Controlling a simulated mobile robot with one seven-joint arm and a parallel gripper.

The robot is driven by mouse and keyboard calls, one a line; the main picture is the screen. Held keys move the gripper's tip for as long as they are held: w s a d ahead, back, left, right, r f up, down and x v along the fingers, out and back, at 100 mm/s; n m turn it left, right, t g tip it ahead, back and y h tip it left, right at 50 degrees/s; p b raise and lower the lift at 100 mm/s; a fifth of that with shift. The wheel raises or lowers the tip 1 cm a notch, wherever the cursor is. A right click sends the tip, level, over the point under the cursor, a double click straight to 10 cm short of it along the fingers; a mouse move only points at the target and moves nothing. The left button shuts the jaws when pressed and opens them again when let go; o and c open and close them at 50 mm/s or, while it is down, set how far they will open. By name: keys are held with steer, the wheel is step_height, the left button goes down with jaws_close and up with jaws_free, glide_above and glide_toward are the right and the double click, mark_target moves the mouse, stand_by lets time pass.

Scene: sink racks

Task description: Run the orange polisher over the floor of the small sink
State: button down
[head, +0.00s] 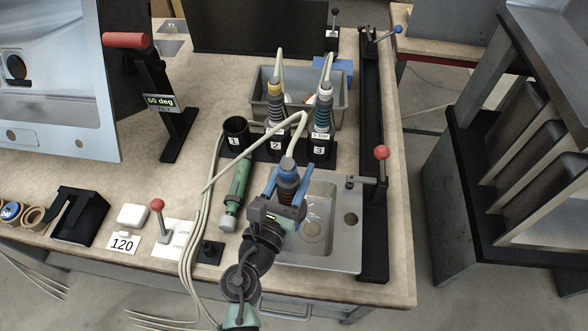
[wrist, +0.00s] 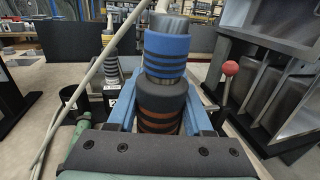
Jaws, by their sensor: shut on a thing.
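My gripper (head: 285,194) has its blue fingers shut around a dark tool (head: 288,172), with a hose from its top. In the wrist view, this tool shows a blue banded collar (wrist: 166,52) and orange-brown bands (wrist: 160,112), so it appears to be the orange polisher. It looks roughly upright. The tool's lower end is hidden, so contact with the floor cannot be told.
Holder 1 (head: 236,128) is empty. A yellow-collared tool (head: 275,100) stands in holder 2 and a green-banded tool (head: 323,110) in holder 3. A green tool (head: 236,188) lies left of the sink. A red-knobbed lever (head: 381,153) and black rail stand at its right.

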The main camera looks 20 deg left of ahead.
step_height(320, 180, up, 8)
steer(key=p, duration=0.7)
steer(key=shift+w+r, duration=0.1)
